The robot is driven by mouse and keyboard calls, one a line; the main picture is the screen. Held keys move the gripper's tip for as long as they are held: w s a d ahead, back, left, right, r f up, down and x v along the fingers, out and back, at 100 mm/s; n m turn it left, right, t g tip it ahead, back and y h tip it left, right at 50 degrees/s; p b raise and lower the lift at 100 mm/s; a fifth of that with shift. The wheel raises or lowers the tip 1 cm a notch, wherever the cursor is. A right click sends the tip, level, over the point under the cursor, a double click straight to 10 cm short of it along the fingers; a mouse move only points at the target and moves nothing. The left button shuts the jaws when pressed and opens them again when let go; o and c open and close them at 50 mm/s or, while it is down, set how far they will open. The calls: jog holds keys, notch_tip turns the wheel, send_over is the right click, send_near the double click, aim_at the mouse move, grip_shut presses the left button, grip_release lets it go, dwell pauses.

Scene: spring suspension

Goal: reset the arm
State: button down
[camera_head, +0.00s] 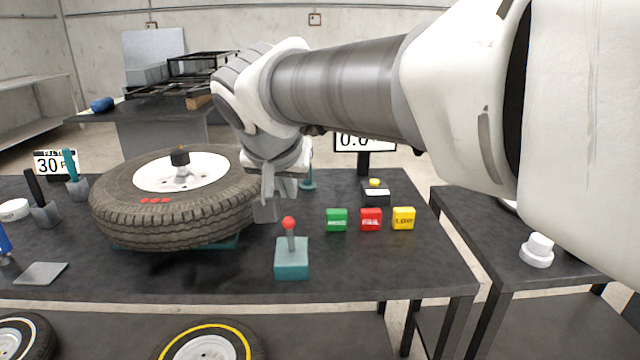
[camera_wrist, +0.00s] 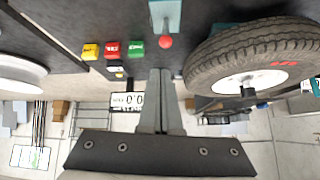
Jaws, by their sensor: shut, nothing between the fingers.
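My gripper (camera_head: 266,208) points down over the dark workbench (camera_head: 350,282), close to the right side of a tire (camera_head: 175,222) with a white rim. I cannot tell whether it touches the tire. In the wrist view its two fingers (camera_wrist: 161,78) are together with nothing between them. My arm reaches in from the upper right of the head view. A teal lever box (camera_head: 291,258) with a red-topped stick stands just in front of my gripper, and it also shows in the wrist view (camera_wrist: 166,14).
Green (camera_head: 336,219), red (camera_head: 371,219) and yellow (camera_head: 403,218) blocks stand right of the lever box. A display (camera_head: 365,142) stands behind them. Tools in holders (camera_head: 45,213) and a grey plate (camera_head: 41,273) are at left. The bench's front right is clear.

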jog(key=s+d+f+g, duration=0.1)
jog(key=s+d+f, duration=0.3)
jog(key=s+d, duration=0.25)
jog(key=s+d+f+n+g, duration=0.1)
jog(key=s+d+f, duration=0.2)
jog(key=s+d, duration=0.35)
jog(key=s+d+f, duration=0.4)
jog(key=s+d, duration=0.2)
jog(key=d, duration=0.1)
notch_tip(320, 180, up, 19)
jog(key=p, duration=1.9)
jog(key=shift+f, duration=0.2)
